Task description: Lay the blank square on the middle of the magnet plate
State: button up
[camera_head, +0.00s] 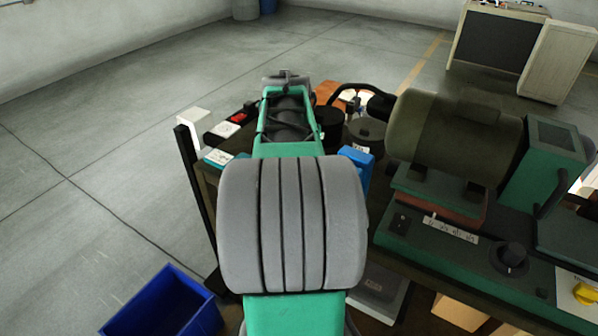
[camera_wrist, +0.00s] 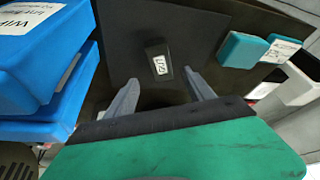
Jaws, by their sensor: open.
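A small black block (camera_wrist: 156,48) with a white label, which looks like the blank, is on a flat dark grey plate (camera_wrist: 118,30) in the wrist view. The plate may be the magnet plate. The block appears near the middle of the visible part of the plate, but its contact and squareness are hard to judge. My gripper (camera_wrist: 163,82) is open, its two grey fingers pointing toward the block with a gap between them. The block appears just beyond the fingertips and is not gripped. In the head view my own arm hides the block and the plate.
Blue boxes (camera_wrist: 45,65) stand close on the left in the wrist view; teal pieces (camera_wrist: 243,50) lie to the right. In the head view a large olive machine (camera_head: 440,135) fills the bench's right side. Dark round tins (camera_head: 366,133) stand beside my arm. A blue bin (camera_head: 165,305) is on the floor.

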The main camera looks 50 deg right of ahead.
jog(key=x, duration=0.3)
jog(key=p+x, duration=0.1)
jog(key=x, duration=0.2)
jog(key=shift+a+f, duration=0.15)
jog(key=shift+f, duration=0.15)
jog(key=shift+a, duration=0.1)
jog(key=shift+c, duration=0.4)
grip_shut()
jog(key=shift+r, duration=0.15)
